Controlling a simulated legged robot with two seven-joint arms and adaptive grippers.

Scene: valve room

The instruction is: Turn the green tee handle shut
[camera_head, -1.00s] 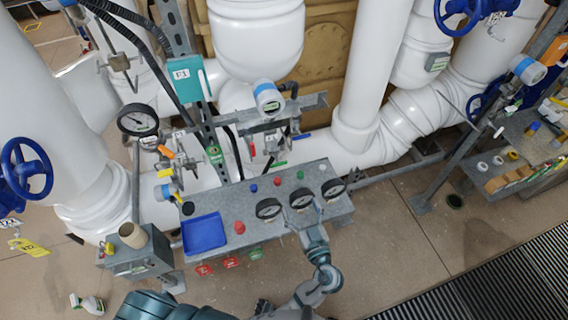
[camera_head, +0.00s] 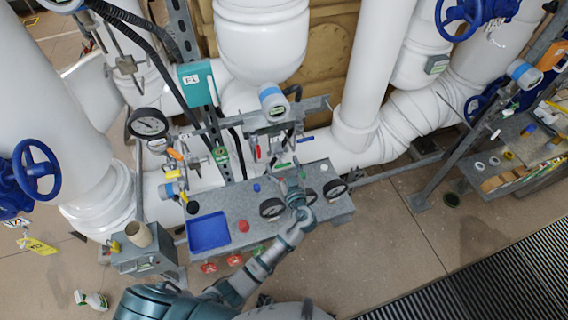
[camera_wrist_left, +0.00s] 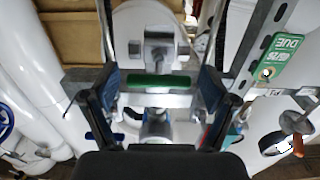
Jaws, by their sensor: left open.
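The green tee handle (camera_wrist_left: 158,82) is a short green bar on a metal valve. It lies roughly crosswise between the two fingers of my left gripper (camera_wrist_left: 158,95) in the left wrist view. The fingers are open, one on each side of it, and I see a gap at both ends. In the head view the green handle (camera_head: 283,165) is a small green bar just beyond my left gripper (camera_head: 289,178), which reaches over the grey panel. My right gripper is not in view.
A red handle (camera_head: 258,152) and a blue handle (camera_head: 306,139) sit close by on the pipework. The grey panel (camera_head: 232,192) below carries gauges, buttons and a blue tray (camera_head: 208,232). A green tag (camera_wrist_left: 280,58) hangs on the upright at right in the wrist view.

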